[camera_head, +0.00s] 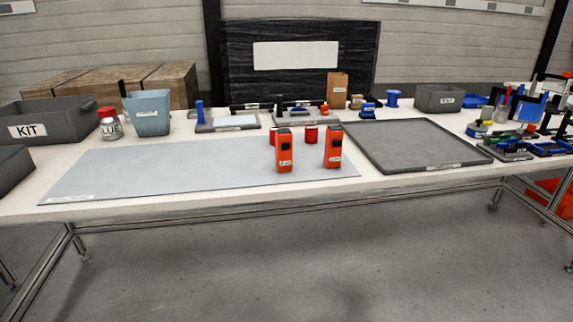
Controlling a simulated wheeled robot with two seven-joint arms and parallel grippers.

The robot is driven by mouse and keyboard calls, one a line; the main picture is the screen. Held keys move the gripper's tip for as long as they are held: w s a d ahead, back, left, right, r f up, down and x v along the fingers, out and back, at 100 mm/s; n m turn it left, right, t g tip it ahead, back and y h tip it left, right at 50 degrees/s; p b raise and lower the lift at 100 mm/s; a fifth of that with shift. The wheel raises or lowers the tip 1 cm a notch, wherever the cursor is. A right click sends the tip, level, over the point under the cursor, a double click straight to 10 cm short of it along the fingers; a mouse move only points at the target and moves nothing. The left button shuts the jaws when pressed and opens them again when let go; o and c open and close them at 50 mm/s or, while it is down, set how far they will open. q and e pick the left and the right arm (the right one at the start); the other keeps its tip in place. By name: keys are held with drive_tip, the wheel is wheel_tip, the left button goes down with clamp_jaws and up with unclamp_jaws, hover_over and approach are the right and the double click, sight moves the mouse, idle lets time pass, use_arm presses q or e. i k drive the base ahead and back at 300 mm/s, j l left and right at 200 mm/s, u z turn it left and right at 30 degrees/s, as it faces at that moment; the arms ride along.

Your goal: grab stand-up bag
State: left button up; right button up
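A brown upright bag (337,87) with a small white label stands at the back of the table, right of centre. It looks like the stand-up bag, though its label is too small to read. Neither of my grippers shows in the head view, and nothing is seen touching the bag.
Two orange labelled devices (284,152) stand on the grey mat (150,170), with red cylinders behind them. A dark tray (420,145) lies empty to the right. A KIT bin (60,118) stands left.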

sight(149, 111)
drive_tip(key=i+j, duration=0.15)
drive_tip(key=i, duration=0.45)
drive_tip(key=i+j, duration=0.15)
drive_tip(key=i, duration=0.45)
drive_tip(key=l, duration=0.3)
drive_tip(key=u, duration=1.35)
